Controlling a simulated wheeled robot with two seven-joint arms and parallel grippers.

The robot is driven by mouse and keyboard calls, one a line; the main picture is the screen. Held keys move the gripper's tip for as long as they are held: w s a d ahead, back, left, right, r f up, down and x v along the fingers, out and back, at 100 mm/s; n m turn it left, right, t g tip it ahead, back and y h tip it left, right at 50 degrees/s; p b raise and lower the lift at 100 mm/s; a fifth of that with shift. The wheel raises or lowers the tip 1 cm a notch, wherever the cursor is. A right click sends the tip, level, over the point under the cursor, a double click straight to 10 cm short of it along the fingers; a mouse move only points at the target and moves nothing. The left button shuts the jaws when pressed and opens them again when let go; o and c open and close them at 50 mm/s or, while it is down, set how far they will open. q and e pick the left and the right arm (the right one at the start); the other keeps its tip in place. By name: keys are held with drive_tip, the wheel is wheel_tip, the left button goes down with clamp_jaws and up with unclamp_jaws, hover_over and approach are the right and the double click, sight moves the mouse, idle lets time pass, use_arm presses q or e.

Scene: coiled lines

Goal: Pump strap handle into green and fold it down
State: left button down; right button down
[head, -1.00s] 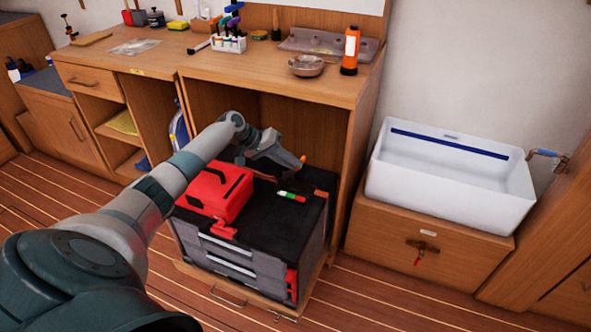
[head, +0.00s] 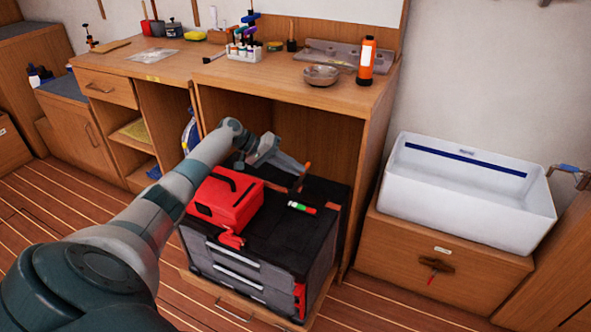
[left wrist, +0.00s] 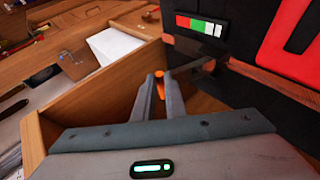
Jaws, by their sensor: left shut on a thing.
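A black-and-grey drawer case (head: 275,240) stands in the open bay under the bench. A small gauge (head: 302,207) with red, green and white parts lies on its black top; it also shows in the left wrist view (left wrist: 201,25), and its reading is too small to tell. My left gripper (head: 299,173) is shut on the orange-tipped strap handle (head: 308,166) at the rear of the case top. In the left wrist view the orange tip (left wrist: 159,86) shows between the fingers. A brownish strap (left wrist: 278,84) runs over the case. My right gripper is not in view.
A red box (head: 226,199) sits on the case, left of the gauge and close to my left arm. The bay's wooden side panel (head: 365,165) stands right of the case. A white sink (head: 465,190) is farther right. The bench top above holds tools and bottles.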

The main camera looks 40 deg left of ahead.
use_arm(q)
drive_tip(key=shift+s+a+f, duration=0.1)
drive_tip(key=shift+s+f, duration=0.05)
drive_tip(key=shift+f, duration=0.1)
drive_tip(key=c, duration=1.8)
unclamp_jaws()
drive_tip(key=shift+a+f, duration=0.1)
drive_tip(key=shift+r, duration=0.2)
drive_tip(key=v, duration=1.7)
